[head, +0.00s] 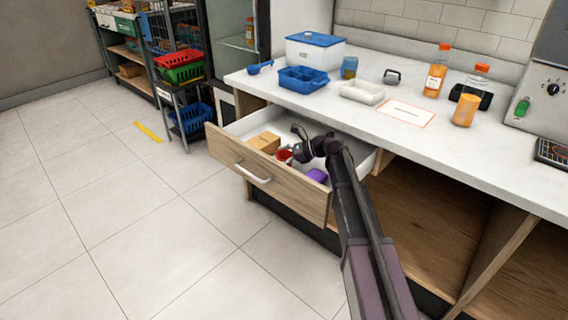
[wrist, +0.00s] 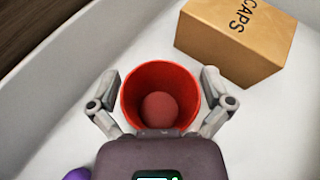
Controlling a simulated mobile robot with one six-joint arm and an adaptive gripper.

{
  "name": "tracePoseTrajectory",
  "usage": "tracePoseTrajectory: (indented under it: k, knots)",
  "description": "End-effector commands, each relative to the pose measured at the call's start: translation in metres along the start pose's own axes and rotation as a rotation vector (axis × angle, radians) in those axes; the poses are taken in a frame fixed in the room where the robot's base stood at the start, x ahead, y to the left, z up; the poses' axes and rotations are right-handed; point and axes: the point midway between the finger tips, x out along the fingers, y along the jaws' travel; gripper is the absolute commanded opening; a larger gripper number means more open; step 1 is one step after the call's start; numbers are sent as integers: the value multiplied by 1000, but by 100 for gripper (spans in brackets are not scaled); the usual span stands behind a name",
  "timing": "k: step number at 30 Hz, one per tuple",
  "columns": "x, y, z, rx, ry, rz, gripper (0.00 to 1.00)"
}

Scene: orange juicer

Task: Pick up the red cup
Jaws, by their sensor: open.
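The red cup (head: 284,156) sits in the open drawer (head: 270,188), beside a cardboard box. In the wrist view the red cup (wrist: 160,92) appears from above with its mouth facing the camera, and a round reddish shape shows inside it. My gripper (wrist: 160,78) is open, with one finger on the left and one on the right of the cup. Whether the fingers touch the cup I cannot tell. In the head view my gripper (head: 299,146) is inside the drawer at the cup, and my wrist hides part of the drawer.
The cardboard box (wrist: 235,40) marked CAPS lies close at the cup's upper right. A purple object (head: 317,175) is in the drawer near the front. The drawer walls surround them. The counter (head: 460,140) above holds bottles, a blue tray (head: 303,80) and a white tray (head: 362,91).

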Motion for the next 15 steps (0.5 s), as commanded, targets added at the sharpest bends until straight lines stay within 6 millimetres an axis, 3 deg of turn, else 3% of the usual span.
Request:
tracePoseTrajectory:
  k: [4, 5, 9, 15]
  knots:
    - [0, 0, 0, 0, 0, 0, 100]
    - [0, 0, 0, 0, 0, 0, 94]
    - [0, 0, 0, 0, 0, 0, 53]
    - [-1, 0, 0, 0, 0, -1, 51]
